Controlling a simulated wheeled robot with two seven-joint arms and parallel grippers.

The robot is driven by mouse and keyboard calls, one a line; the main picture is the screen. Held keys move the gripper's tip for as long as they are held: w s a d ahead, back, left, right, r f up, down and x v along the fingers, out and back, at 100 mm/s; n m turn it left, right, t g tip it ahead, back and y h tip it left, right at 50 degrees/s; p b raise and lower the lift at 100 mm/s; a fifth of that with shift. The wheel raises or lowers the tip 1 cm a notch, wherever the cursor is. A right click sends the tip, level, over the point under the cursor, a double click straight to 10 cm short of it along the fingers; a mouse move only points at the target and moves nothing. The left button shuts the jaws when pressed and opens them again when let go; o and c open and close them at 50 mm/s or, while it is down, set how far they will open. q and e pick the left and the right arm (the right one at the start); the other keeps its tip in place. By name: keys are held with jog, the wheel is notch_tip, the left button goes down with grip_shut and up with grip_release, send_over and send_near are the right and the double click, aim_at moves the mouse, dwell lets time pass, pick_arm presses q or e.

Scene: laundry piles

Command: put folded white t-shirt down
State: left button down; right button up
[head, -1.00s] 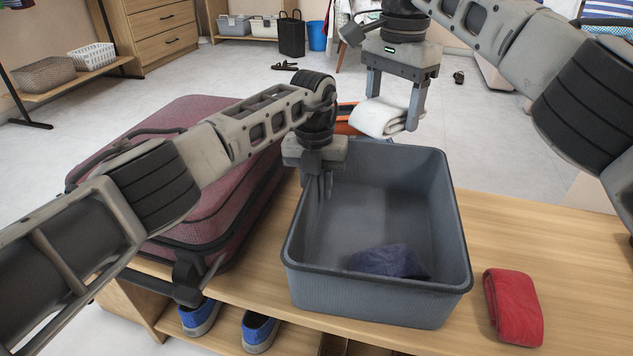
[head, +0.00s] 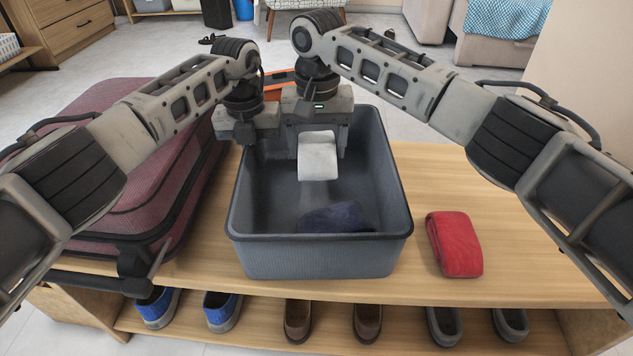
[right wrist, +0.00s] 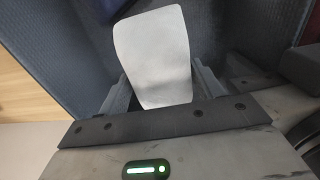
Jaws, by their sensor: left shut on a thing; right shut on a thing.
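The folded white t-shirt (head: 318,156) hangs between the fingers of my right gripper (head: 320,150), over the back part of the grey bin (head: 320,257). In the right wrist view the white t-shirt (right wrist: 152,57) is between both fingers, with the bin's walls around it. My left gripper (head: 252,146) is at the bin's left rim near the back, shut on the bin's wall; its fingertips are partly hidden. A dark blue folded garment (head: 337,218) lies on the bin's floor near the front.
The bin stands on a wooden bench (head: 430,180). A red folded garment (head: 455,244) lies right of it. A maroon suitcase (head: 150,190) stands close on the left. An orange thing (head: 280,82) is behind the bin. Several shoes (head: 297,320) sit on the shelf below.

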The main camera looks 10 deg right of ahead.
aim_at(317, 139)
jog(key=shift+f, duration=3.4)
jog(key=o, duration=0.8)
jog(key=shift+f, duration=0.1)
jog(key=shift+c, duration=0.2)
notch_tip(317, 139, up, 12)
jog(key=shift+r, duration=0.15)
pick_arm(q)
jog(key=c, duration=1.5)
grip_release()
